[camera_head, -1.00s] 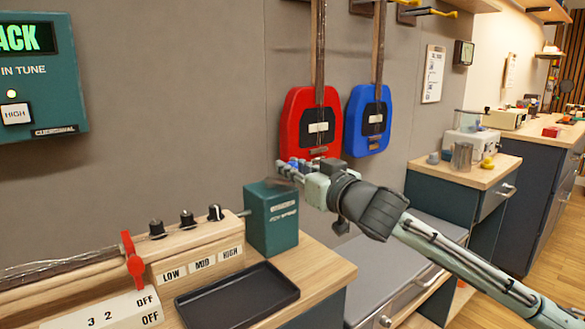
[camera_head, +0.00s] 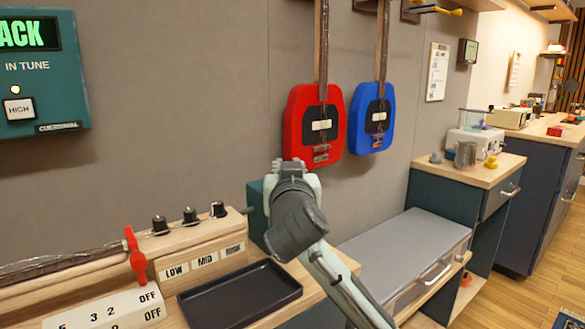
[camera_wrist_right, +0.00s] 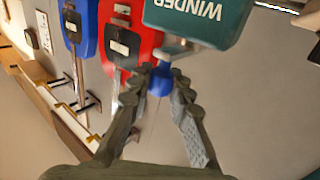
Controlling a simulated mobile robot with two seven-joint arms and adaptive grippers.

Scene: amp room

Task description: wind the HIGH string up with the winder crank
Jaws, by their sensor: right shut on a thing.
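The teal winder box (camera_head: 257,213) stands on the wooden bench, mostly hidden behind my right wrist in the head view. In the right wrist view the winder box (camera_wrist_right: 200,18) shows upside down at the top, with its crank's blue knob (camera_wrist_right: 160,82) below it. My right gripper (camera_wrist_right: 164,84) is shut on this knob, one finger on each side. The HIGH peg (camera_head: 218,209) is the rightmost of three black pegs, above the HIGH label (camera_head: 233,249). The tuner (camera_head: 45,75) shows green letters ending in "ACK", and a HIGH button. My left gripper is out of view.
A black tray (camera_head: 240,293) lies in front of the peg block. A red lever (camera_head: 135,257) stands at the block's left end. A red guitar (camera_head: 313,125) and a blue guitar (camera_head: 372,118) hang on the wall behind. A grey-topped drawer unit (camera_head: 405,248) stands to the right.

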